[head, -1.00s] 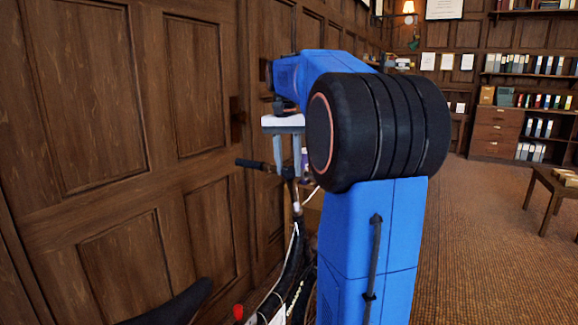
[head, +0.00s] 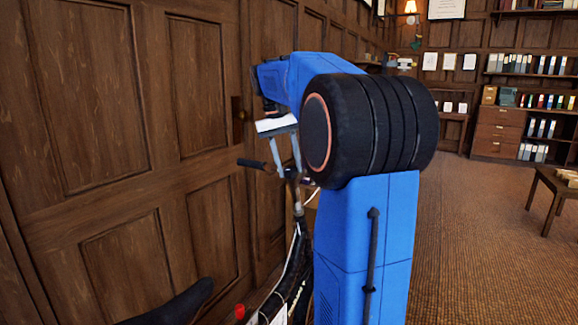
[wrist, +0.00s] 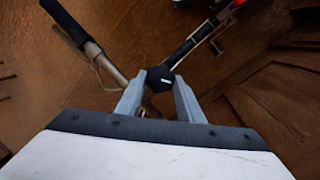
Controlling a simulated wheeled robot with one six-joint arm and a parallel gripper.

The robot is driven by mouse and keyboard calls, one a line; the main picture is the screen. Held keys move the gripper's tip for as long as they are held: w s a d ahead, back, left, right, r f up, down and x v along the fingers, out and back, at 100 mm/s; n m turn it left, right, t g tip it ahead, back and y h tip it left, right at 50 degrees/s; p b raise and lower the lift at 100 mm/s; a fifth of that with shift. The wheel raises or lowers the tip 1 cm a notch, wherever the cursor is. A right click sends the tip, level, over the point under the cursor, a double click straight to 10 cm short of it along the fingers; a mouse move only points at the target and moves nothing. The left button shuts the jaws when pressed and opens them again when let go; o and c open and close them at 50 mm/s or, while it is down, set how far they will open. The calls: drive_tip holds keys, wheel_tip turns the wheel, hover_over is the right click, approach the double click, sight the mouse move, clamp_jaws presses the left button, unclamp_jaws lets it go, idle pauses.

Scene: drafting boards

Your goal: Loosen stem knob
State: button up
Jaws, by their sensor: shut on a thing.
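The stem knob (wrist: 159,77) is a small black faceted knob with a white mark on top, at the centre of the wrist view. My gripper (wrist: 158,83) has its two grey fingers on either side of the knob and is shut on it. In the head view my gripper (head: 287,172) reaches down at a slant to the top of the bicycle's stem. The knob is too small and dark to make out clearly there. The handlebar (wrist: 113,73) runs up and left from the stem, with a black grip (wrist: 70,24).
The bicycle's dark frame (head: 293,270) and saddle (head: 180,305) stand close to a panelled wood wall (head: 110,150). A red part (head: 240,311) is near the saddle. Open carpet (head: 470,240) lies to the right, with a low table (head: 545,185) and shelves behind.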

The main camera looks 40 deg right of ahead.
drive_tip(key=o, duration=1.1)
drive_tip(key=shift+c, duration=0.2)
drive_tip(key=v, duration=1.2)
drive_tip(key=shift+a, duration=0.1)
drive_tip(key=s+a+f+n+t, duration=0.2)
drive_tip(key=s+a+f, duration=0.6)
drive_tip(key=f, duration=0.3)
drive_tip(key=s+a+f+n+t+y, duration=0.1)
drive_tip(key=s+a+f+n+t, duration=0.1)
drive_tip(key=s+a+f, duration=0.6)
drive_tip(key=s+a+f+n+t, duration=0.2)
drive_tip(key=s+a+f, duration=0.6)
drive_tip(key=f, duration=0.7)
drive_tip(key=shift+n+t+y, duration=0.3)
drive_tip(key=shift+n+t, duration=0.1)
